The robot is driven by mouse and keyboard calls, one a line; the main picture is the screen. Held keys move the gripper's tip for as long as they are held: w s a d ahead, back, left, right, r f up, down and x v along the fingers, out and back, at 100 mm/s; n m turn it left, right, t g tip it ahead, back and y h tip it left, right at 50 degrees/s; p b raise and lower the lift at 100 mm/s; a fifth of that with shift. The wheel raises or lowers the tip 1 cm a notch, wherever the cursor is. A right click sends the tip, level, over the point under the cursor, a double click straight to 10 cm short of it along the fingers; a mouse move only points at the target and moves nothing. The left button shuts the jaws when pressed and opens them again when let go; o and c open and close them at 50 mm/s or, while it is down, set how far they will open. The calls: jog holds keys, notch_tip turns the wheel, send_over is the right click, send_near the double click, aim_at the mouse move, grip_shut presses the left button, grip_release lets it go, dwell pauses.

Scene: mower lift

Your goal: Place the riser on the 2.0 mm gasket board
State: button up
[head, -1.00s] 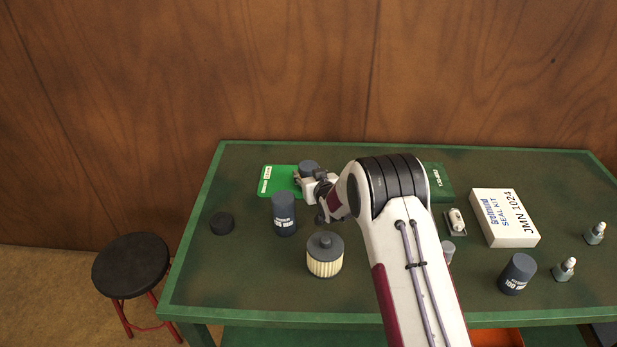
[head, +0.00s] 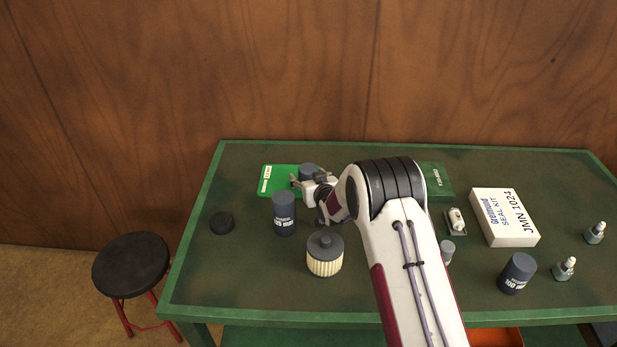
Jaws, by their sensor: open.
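A green gasket board (head: 280,181) lies at the back left of the table, with a white label too small to read. A dark grey cylindrical riser (head: 309,169) appears to stand at the board's right part; its lower side is hidden by my gripper. My gripper (head: 299,186) is open, low over the board, just in front of this riser and apart or nearly so; I cannot tell if they touch. Another dark riser with white lettering (head: 284,214) stands upright in front of the board. A third riser, marked 100 (head: 517,273), stands at the front right.
A white seal kit box (head: 504,217), a dark green box (head: 437,182) and small bottles (head: 595,233) are at the right. The front left is clear.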

jog(key=shift+r, duration=0.15)
jog(key=shift+s+d+r, duration=0.15)
jog(key=shift+s+r, duration=0.1)
jog(key=shift+s, duration=0.25)
jog(key=shift+v, duration=1.75)
notch_tip(320, 180, up, 7)
jog(key=shift+s, duration=0.15)
jog(key=shift+d+r, duration=0.1)
